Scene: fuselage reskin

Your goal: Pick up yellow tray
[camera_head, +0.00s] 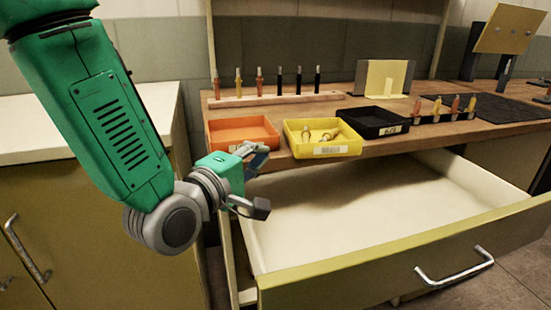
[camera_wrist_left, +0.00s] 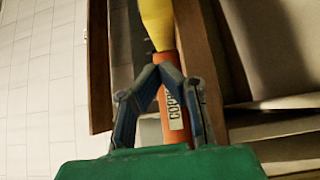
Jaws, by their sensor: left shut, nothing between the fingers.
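The yellow tray (camera_head: 302,150) sits at the front edge of the wooden bench in the head view, between an orange tray and a black tray. It holds a few small yellowish parts and has a white label on its front. My left gripper (camera_head: 262,184) is in front of and below the orange tray (camera_head: 243,136), apart from the yellow tray. In the left wrist view the fingertips (camera_wrist_left: 159,73) meet, shut and empty. The labelled orange tray (camera_wrist_left: 170,106) shows behind the fingers, and the yellow tray (camera_wrist_left: 156,22) lies beyond it. My right gripper is not in view.
An open, empty drawer (camera_head: 370,205) extends below the trays. The black tray (camera_head: 372,122) stands right of the yellow one. A wooden rack (camera_head: 275,98) with several upright tools stands behind. A white-topped cabinet (camera_head: 40,128) is at the left.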

